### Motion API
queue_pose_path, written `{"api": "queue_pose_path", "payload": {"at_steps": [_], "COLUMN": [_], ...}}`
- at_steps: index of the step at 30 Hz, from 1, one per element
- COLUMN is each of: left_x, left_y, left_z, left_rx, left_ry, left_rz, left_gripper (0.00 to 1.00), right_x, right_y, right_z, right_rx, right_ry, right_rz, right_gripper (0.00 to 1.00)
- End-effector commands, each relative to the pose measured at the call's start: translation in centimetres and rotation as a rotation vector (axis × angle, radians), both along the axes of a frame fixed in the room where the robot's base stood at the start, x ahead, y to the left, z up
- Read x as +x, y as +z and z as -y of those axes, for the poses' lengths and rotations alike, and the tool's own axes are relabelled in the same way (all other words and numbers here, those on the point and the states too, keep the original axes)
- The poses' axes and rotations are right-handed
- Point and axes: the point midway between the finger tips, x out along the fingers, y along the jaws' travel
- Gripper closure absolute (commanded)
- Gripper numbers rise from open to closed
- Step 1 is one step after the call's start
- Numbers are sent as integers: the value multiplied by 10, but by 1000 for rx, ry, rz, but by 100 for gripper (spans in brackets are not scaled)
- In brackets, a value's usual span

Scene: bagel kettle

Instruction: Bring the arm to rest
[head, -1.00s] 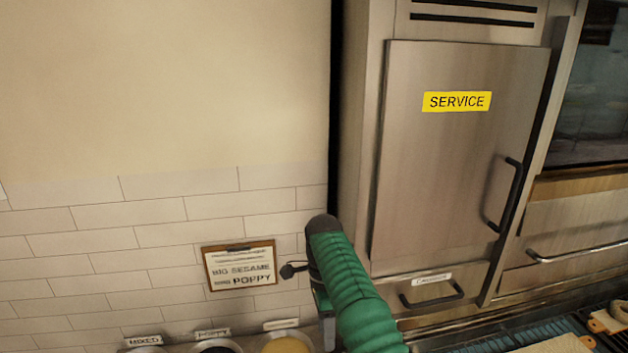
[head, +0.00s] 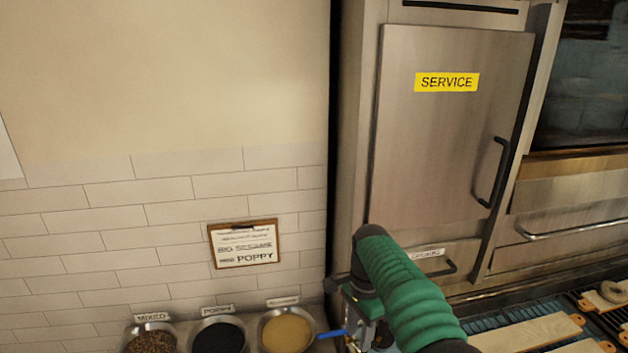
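My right arm, in a green ribbed sleeve, comes up from the bottom right of the head view and bends at a dark joint in front of the steel cabinet. My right gripper (head: 362,328) hangs below that joint, partly hidden by the sleeve and cut by the bottom edge. Its fingertips do not show clearly, so I cannot tell whether it is open or shut. A small blue piece (head: 332,333) shows just left of it; I cannot tell whether it is held. My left gripper is not in view.
Bins of mixed seeds (head: 151,342), dark poppy (head: 219,338) and pale seeds (head: 287,333) stand left of the gripper. A clipboard (head: 244,246) hangs on the tiled wall. The SERVICE cabinet (head: 440,130) stands behind the arm. Wooden boards (head: 528,334) lie at lower right.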

Motion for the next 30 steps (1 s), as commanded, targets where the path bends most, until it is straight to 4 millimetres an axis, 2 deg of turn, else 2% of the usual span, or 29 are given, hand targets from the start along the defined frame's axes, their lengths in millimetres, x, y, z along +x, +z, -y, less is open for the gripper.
{"api": "queue_pose_path", "payload": {"at_steps": [5,8,12,15,18,22,30], "left_x": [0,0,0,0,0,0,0], "left_y": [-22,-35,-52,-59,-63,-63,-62], "left_z": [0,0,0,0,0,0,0], "left_rx": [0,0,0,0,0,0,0], "left_ry": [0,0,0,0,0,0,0], "left_rz": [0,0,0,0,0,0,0], "left_gripper": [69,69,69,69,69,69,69], "right_x": [-35,-74,-143,-189,-218,-231,-231], "right_y": [-33,-60,-98,-120,-133,-138,-138], "right_z": [38,61,82,90,94,95,95], "right_rx": [21,12,-31,-70,-100,-115,-113], "right_ry": [216,414,722,912,1037,1098,1098], "right_rz": [80,144,225,264,286,293,292], "right_gripper": [63,63,63,63,63,63,63]}}
